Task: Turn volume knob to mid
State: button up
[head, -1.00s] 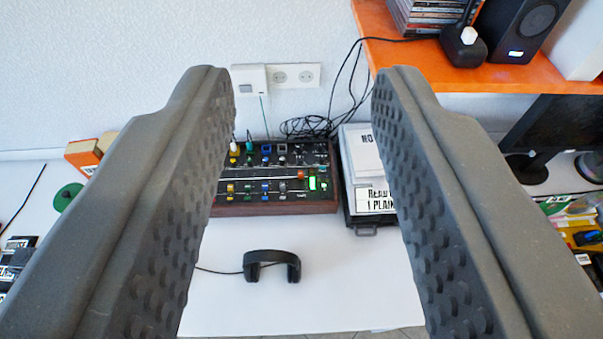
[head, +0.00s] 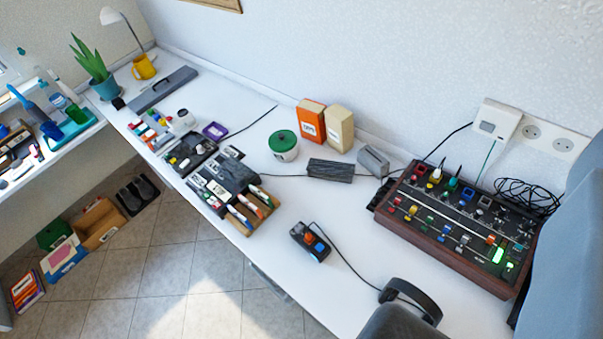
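The black mixer (head: 455,228) with wooden sides lies on the white desk at the right, tilted in the picture. It carries rows of coloured knobs, sliders and green lit displays (head: 498,255). The knob labels are too small to read, so I cannot tell which knob is the volume knob or how it is set. Grey parts that look like my gripper or arm fill the right edge and the bottom, right of centre. They cover the mixer's right end. The fingertips cannot be made out, and nothing held is visible.
Headphones (head: 418,296) lie in front of the mixer, beside a small black device (head: 310,242) with a cable. A green-lidded pot (head: 283,146) and an orange box (head: 311,121) stand near the wall. Trays of small items (head: 235,185) are further left. The desk's front edge borders open tiled floor.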

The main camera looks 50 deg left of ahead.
aim_at(299, 228)
jog(key=u, duration=0.8)
jog(key=k, duration=0.25)
jog(key=u, duration=0.15)
